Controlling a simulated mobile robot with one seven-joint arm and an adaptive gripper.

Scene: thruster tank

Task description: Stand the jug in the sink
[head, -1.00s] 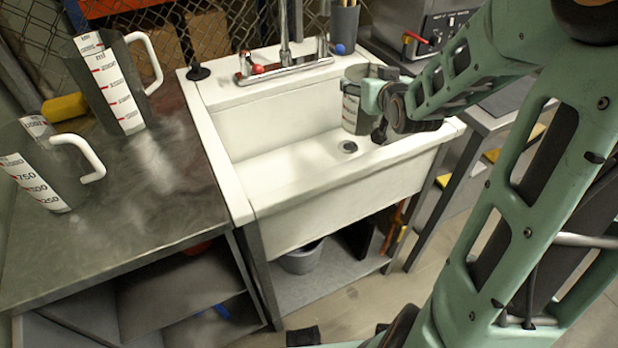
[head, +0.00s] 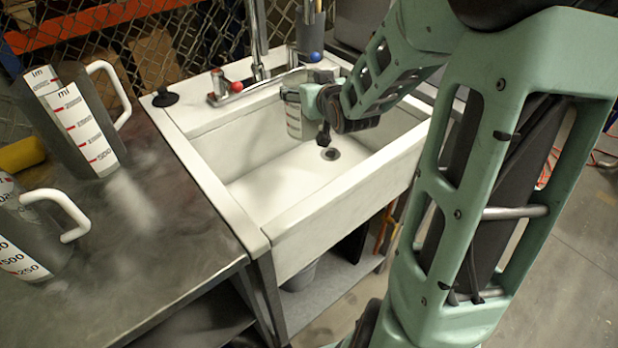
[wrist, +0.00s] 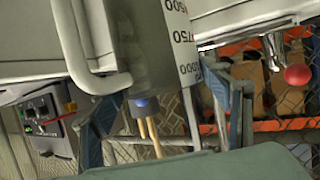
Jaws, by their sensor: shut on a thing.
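A grey measuring jug (head: 294,120) with a white scale is held at the back of the white sink (head: 345,197), behind and left of the drain. It looks about upright. I cannot tell whether its base touches the sink floor. My gripper (head: 301,97) is shut on it and hides part of its upper body. In the wrist view the jug (wrist: 157,45) fills the upper middle, its pale handle on the left and its scale on the right, between the fingers of my gripper (wrist: 165,118). The jug's rim is mostly hidden in the head view.
Two larger measuring jugs, one at the back (head: 75,120) and one in front (head: 28,235), stand on the dark counter (head: 150,260) left of the sink. The tap (head: 258,40) with red and blue knobs and a grey utensil cup (head: 311,38) are behind the sink.

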